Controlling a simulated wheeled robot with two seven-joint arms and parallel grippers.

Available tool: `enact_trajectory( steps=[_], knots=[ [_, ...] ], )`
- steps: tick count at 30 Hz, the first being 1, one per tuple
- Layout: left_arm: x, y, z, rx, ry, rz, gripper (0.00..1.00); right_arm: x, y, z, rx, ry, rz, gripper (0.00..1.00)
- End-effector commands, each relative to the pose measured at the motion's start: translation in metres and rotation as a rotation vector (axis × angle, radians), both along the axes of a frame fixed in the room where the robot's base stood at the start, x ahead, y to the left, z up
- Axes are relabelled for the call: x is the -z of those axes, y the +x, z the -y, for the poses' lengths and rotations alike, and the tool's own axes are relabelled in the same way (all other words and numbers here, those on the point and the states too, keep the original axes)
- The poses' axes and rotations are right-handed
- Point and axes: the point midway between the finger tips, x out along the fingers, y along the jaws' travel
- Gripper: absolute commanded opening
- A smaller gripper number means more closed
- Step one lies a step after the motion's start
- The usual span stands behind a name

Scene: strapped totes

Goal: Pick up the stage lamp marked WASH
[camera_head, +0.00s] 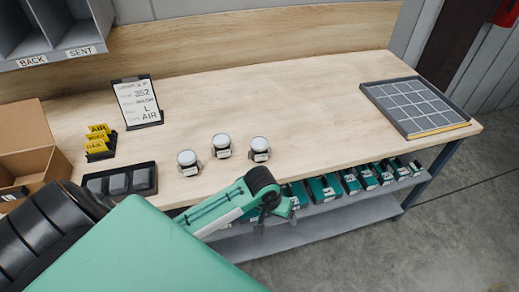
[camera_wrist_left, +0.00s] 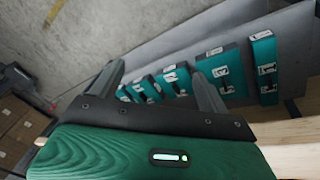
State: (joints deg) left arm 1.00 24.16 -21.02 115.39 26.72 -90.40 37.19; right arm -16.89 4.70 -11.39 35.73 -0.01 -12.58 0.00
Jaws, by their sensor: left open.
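Three small stage lamps with round pale lenses stand in a group on the wooden bench: a left lamp (camera_head: 188,160), a middle lamp (camera_head: 222,145) and a right lamp (camera_head: 260,148). Each has a small label on its front, too small to read, so I cannot tell which is WASH. My left gripper (camera_head: 277,212) is at the bench's front edge, below and right of the right lamp. In the left wrist view its two fingers (camera_wrist_left: 158,82) are apart with nothing between them, facing the lower shelf. No lamp shows there. My right gripper is not in view.
Teal cases (camera_head: 322,188) line the lower shelf (camera_head: 340,212). A black tray with compartments (camera_head: 120,180), yellow cards (camera_head: 98,138), a clipboard (camera_head: 138,103) and a cardboard box (camera_head: 30,150) are at left. A gridded tray (camera_head: 415,105) is at right. The bench middle (camera_head: 290,95) is clear.

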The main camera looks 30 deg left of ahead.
Motion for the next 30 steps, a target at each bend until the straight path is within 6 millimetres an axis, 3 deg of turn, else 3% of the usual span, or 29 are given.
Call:
enact_trajectory(
  steps=[11, 21, 27, 30],
  knots=[
    [-0.072, 0.061, -0.038, -0.224, 0.025, -0.107, 0.78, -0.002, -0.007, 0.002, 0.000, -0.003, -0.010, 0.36],
    [-0.165, 0.115, -0.118, -0.638, 0.075, -0.224, 0.78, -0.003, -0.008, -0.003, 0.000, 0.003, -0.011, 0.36],
    [-0.203, 0.128, -0.151, -0.821, 0.075, -0.261, 0.78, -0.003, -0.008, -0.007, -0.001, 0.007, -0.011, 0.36],
    [-0.210, 0.130, -0.158, -0.861, 0.074, -0.271, 0.78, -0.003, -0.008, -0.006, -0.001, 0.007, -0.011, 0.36]
  ],
)
